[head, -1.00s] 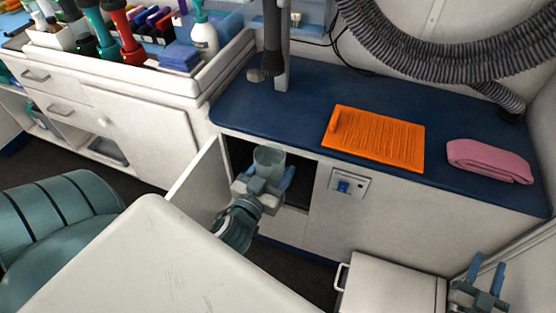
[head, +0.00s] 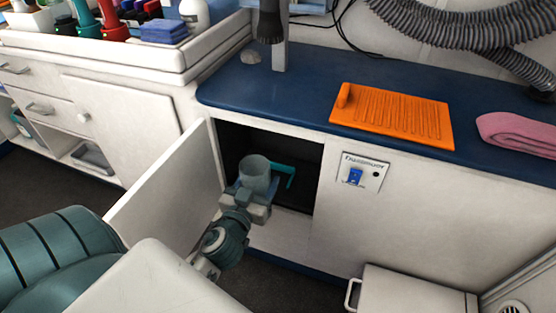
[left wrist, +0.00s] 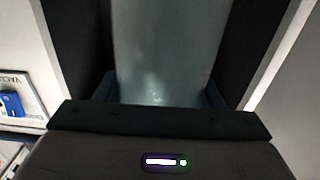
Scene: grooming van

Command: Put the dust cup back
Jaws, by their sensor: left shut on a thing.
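The dust cup (head: 255,170) is a translucent grey-teal, open-topped cup, roughly upright. My left gripper (head: 258,190) is shut on it and holds it at the mouth of the open cabinet (head: 302,152). In the left wrist view the cup (left wrist: 163,50) fills the middle between the fingers, and its far end is out of frame. A teal bent bar (head: 290,170) shows just right of the cup, inside the dark cabinet; I cannot tell whether the two touch. The cup's lower part is hidden by the gripper. My right gripper is not in view.
The white cabinet door (head: 170,190) stands open on the left, close to my left arm. The blue counter (head: 300,90) above bears an orange mat (head: 392,112) and a pink towel (head: 518,132). A white box (head: 415,290) stands lower right.

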